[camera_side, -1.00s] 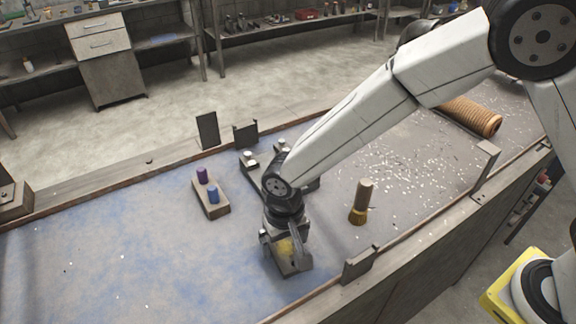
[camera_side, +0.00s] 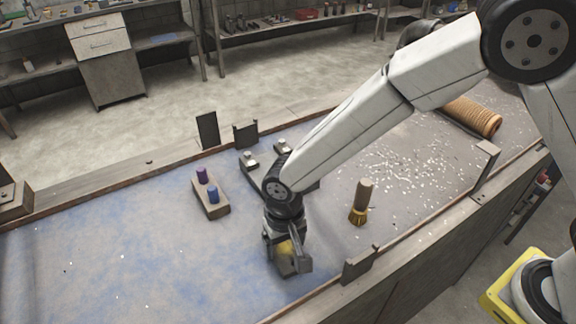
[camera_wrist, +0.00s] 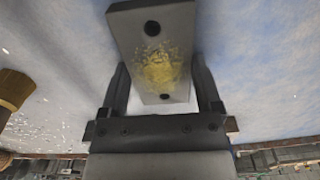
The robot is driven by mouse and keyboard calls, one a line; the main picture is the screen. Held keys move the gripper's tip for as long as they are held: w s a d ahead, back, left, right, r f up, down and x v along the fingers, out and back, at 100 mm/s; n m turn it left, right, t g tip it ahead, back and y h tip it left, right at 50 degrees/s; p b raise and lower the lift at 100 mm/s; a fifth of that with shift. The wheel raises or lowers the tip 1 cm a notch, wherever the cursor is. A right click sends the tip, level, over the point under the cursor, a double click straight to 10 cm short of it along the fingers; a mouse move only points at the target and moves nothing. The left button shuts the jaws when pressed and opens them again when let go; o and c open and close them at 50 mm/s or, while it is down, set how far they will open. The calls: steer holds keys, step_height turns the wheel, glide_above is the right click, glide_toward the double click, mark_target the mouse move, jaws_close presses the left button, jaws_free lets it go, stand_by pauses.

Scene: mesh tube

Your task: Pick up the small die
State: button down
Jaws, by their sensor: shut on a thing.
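The small die is a grey rectangular block with a dark hole near each end and yellow powder on its face. It fills the upper middle of the wrist view (camera_wrist: 183,22), lying between the two fingers of my gripper (camera_wrist: 160,68), which are shut on it. In the side view my gripper (camera_side: 285,254) points down over the near part of the bench, with the die (camera_side: 286,269) at its fingertips, partly hidden by the fingers. I cannot tell whether the die clears the bench surface.
A block with purple and blue pegs (camera_side: 214,211) stands to the left. A wooden-handled brush (camera_side: 361,200) stands to the right, with white specks scattered beyond it. A ribbed brown tube (camera_side: 472,117) lies farther back. A dark bracket (camera_side: 359,264) stands at the near edge.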

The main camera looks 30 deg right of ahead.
steer(key=shift+r, duration=0.2)
steer(key=shift+w+r, duration=0.1)
steer(key=shift+r, duration=0.6)
steer(key=s+r, duration=0.1)
steer(key=r, duration=0.1)
steer(key=s+d+r, duration=0.1)
steer(key=s+r, duration=0.1)
steer(key=r, duration=0.1)
steer(key=s+d+r, duration=0.1)
steer(key=r, duration=0.1)
steer(key=shift+s+d+r, duration=0.15)
steer(key=shift+d, duration=0.05)
steer(key=shift+s+d+r, duration=0.65)
steer(key=shift+s+d, duration=0.1)
steer(key=shift+s, duration=0.6)
steer(key=shift+s+d+r, duration=0.7)
steer(key=shift+s+d, duration=0.05)
steer(key=shift+s, duration=0.55)
steer(key=shift+s+d+r, duration=0.65)
steer(key=shift+s+d, duration=0.1)
steer(key=shift+s, duration=0.6)
